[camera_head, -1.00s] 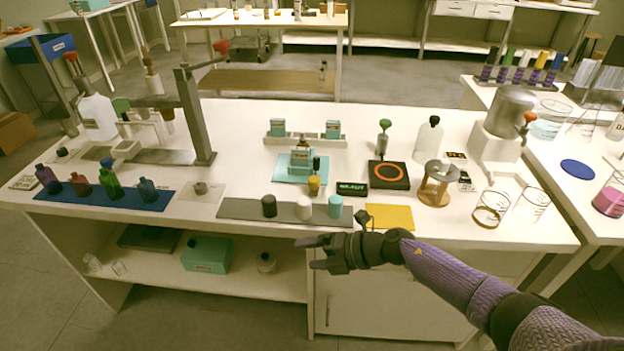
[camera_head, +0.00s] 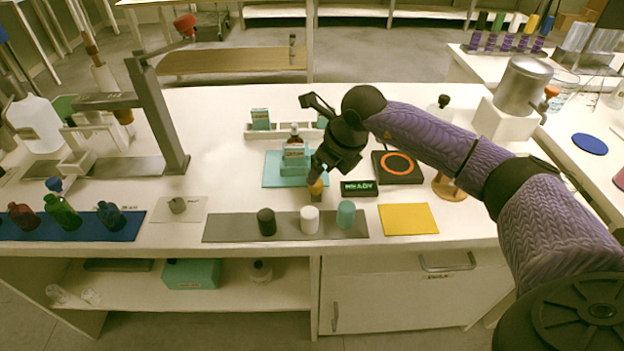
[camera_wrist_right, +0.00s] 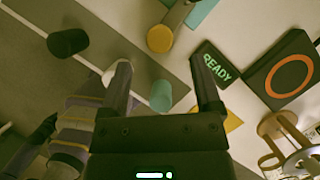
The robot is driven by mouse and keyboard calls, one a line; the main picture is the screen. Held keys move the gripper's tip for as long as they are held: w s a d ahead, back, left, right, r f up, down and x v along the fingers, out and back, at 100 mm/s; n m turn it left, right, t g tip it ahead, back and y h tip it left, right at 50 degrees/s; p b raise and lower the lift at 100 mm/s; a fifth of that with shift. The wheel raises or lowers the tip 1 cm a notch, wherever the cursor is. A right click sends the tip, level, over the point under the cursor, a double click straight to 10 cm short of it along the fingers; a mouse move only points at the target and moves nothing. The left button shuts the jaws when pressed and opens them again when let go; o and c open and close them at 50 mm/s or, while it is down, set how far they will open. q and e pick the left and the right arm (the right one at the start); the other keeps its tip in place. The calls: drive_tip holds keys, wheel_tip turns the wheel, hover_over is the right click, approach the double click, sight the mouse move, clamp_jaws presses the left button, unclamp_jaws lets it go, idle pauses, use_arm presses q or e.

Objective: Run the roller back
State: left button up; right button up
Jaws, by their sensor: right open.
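No object is clearly recognisable as the roller. A small amber-topped cylinder (camera_head: 316,187) stands in front of the teal mat (camera_head: 273,181); it also shows at the top of the right wrist view (camera_wrist_right: 159,39). Three caps, black (camera_head: 266,222), white (camera_head: 309,220) and teal (camera_head: 346,215), stand on the grey strip (camera_head: 225,228). My right gripper (camera_head: 322,168) is above the bench near the amber-topped cylinder, pointing down. In the wrist view its two fingers (camera_wrist_right: 162,76) are apart with nothing held between them. My left gripper is out of view.
A READY display (camera_head: 359,188) and a black pad with an orange ring (camera_head: 398,165) lie right of the gripper. A yellow mat (camera_head: 408,219) is at the front. A teal-labelled bottle box (camera_head: 294,157) stands on the teal mat. Coloured bottles (camera_head: 62,211) are at left.

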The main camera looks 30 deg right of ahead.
drive_tip(key=b+x, duration=0.1)
drive_tip(key=x, duration=0.4)
drive_tip(key=shift+f+b, duration=0.25)
drive_tip(key=shift+b, duration=0.15)
drive_tip(key=shift+r, duration=0.1)
drive_tip(key=shift+c, duration=0.5)
drive_tip(key=c, duration=0.5)
clamp_jaws()
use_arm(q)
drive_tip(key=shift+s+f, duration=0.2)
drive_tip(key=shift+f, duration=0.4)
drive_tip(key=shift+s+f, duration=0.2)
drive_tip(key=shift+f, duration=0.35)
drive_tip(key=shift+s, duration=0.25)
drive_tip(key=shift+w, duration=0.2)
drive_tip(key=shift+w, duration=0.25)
